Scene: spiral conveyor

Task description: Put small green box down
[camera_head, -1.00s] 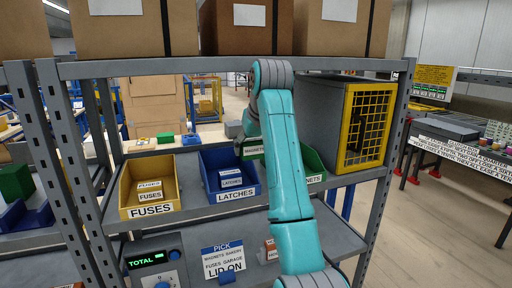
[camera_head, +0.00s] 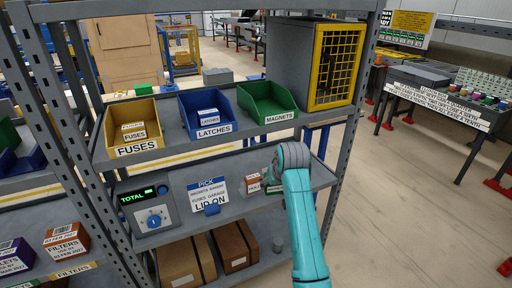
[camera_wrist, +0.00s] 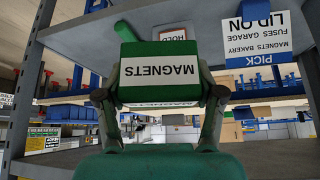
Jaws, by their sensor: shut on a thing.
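The small green box (camera_wrist: 160,75), with a white MAGNETS label, is held between the two fingers of my gripper (camera_wrist: 160,92) in the wrist view, which is upside down. My gripper is shut on its sides. In the head view a bit of the green box (camera_head: 273,188) shows at the middle shelf (camera_head: 180,226), mostly hidden behind my arm. Whether it touches the shelf I cannot tell.
The PICK sign (camera_head: 208,194) and the TOTAL display unit (camera_head: 150,212) stand left on the middle shelf. Above are the yellow FUSES bin (camera_head: 133,128), blue LATCHES bin (camera_head: 208,115), green MAGNETS bin (camera_head: 267,102) and a yellow-grille cabinet (camera_head: 335,65). Brown cartons (camera_head: 185,262) lie below.

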